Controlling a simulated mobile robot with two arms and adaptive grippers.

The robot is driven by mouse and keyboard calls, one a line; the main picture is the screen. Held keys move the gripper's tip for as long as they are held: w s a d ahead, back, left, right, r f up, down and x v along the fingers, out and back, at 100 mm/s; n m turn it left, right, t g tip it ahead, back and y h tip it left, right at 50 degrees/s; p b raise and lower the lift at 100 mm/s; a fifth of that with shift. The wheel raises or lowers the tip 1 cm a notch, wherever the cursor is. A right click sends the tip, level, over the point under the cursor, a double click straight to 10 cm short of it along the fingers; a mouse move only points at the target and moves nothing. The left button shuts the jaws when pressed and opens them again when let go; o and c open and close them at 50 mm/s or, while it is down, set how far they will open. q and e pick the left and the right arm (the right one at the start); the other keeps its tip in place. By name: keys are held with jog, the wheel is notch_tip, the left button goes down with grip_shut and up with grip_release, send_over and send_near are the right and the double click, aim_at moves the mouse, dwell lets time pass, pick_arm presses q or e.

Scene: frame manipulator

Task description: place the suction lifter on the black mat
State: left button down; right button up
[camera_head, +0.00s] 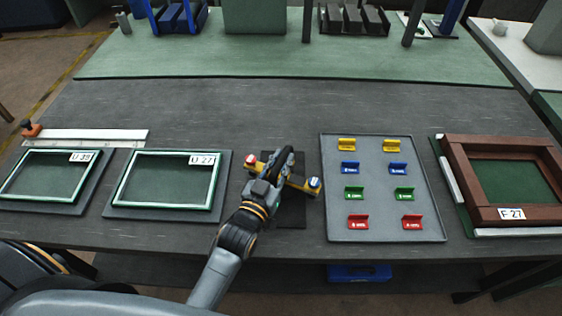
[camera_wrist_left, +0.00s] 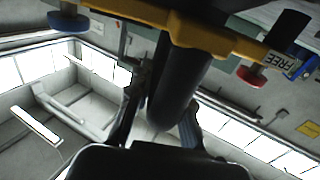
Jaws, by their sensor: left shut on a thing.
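The suction lifter (camera_head: 299,183) is a yellow bar with a red end and a blue end. My left gripper (camera_head: 274,172) is shut on the handle. The lifter lies over the black mat (camera_head: 292,213), which is partly hidden by it and by my arm. I cannot tell whether the lifter touches the mat. My right gripper is not in view.
A grey tray (camera_head: 378,235) with small yellow, blue, green and red pieces stands right of the mat. A framed glass panel (camera_head: 212,190) lies left, another (camera_head: 80,190) farther left. A brown wooden frame (camera_head: 470,212) is at far right.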

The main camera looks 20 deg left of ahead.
aim_at(271, 181)
pick_arm(q)
jog(key=shift+s+f, duration=0.2)
jog(key=shift+f, duration=0.55)
jog(key=c, duration=1.1)
grip_release()
jog(key=shift+f, duration=0.1)
jog(key=shift+c, duration=0.2)
jog(key=shift+s+f, duration=0.1)
jog(key=shift+s+f+g, duration=0.1)
jog(key=shift+s+g, duration=0.2)
jog(key=shift+s, duration=0.05)
jog(key=s, duration=0.4)
jog(key=s+r, duration=0.1)
jog(key=s, duration=0.1)
jog(key=shift+s+a+r, duration=0.1)
jog(key=shift+s+a, duration=0.05)
jog(key=shift+a, duration=0.25)
jog(key=shift+s+r, duration=0.25)
jog(key=shift+s, duration=0.05)
